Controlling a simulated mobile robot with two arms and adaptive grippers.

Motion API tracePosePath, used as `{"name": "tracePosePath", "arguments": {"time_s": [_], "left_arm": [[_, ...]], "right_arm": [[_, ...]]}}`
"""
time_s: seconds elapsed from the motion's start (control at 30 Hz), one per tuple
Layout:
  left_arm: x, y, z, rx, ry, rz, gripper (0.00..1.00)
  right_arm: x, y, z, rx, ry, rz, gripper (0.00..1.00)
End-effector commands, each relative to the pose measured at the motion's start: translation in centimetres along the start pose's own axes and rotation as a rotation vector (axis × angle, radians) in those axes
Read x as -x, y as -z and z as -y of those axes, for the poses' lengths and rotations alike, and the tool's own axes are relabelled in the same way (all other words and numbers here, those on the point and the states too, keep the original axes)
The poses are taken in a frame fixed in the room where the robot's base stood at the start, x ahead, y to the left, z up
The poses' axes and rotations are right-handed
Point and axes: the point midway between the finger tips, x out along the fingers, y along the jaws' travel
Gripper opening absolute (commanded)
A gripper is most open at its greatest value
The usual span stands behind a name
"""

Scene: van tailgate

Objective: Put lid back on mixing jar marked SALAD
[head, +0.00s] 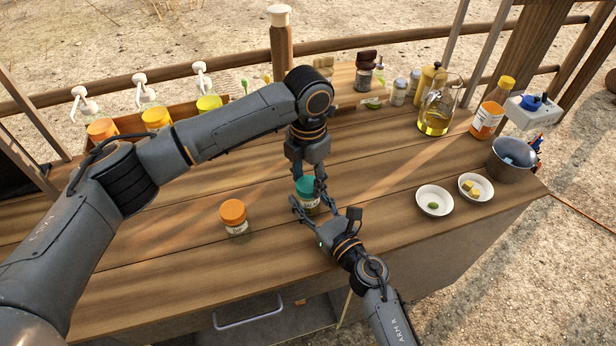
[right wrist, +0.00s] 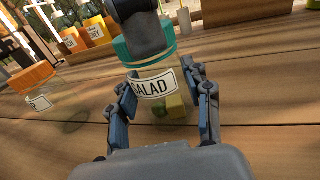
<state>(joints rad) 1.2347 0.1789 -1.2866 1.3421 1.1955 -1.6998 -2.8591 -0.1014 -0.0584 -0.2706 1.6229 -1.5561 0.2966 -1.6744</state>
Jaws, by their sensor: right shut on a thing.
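The clear mixing jar (right wrist: 152,84) with the SALAD label stands on the counter in the right wrist view, with green and yellow pieces near its bottom. Its teal lid (head: 306,185) sits at the jar's mouth; I cannot tell whether it is fully seated. My left gripper (head: 308,178) comes down from above with its fingers at the lid, and one dark finger covers part of the lid in the right wrist view. My right gripper (head: 318,214) is shut on the jar's body from the front, one finger on each side (right wrist: 163,112).
An orange-lidded jar (head: 233,214) stands to the left. Two white bowls (head: 434,201) and a dark pot (head: 511,160) are at right. An oil jug (head: 437,112) and an orange bottle (head: 489,116) stand behind. Pump bottles (head: 157,118) line the back left. The front left counter is clear.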

Motion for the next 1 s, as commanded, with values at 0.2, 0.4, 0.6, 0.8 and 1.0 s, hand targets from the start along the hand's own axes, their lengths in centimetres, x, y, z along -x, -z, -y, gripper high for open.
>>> {"name": "tracePosePath", "arguments": {"time_s": [0.2,0.4,0.6,0.8,1.0], "left_arm": [[0.1,0.0,-0.1,0.002,-0.001,0.001,0.71],[0.1,0.0,0.0,0.002,0.000,0.001,0.71],[1.7,-0.1,0.0,0.002,0.000,0.002,0.71],[4.2,-0.1,0.0,0.002,0.000,0.002,0.71],[4.5,0.0,0.0,0.002,0.001,0.000,0.71]], "right_arm": [[0.0,0.1,0.0,0.000,-0.001,-0.002,0.00],[0.0,0.1,0.0,0.000,-0.001,-0.001,0.00],[0.0,0.1,0.0,0.000,-0.001,-0.001,0.00],[0.0,0.1,0.0,0.000,-0.001,-0.001,0.00],[0.0,0.1,0.0,0.000,-0.001,-0.001,0.00]]}}
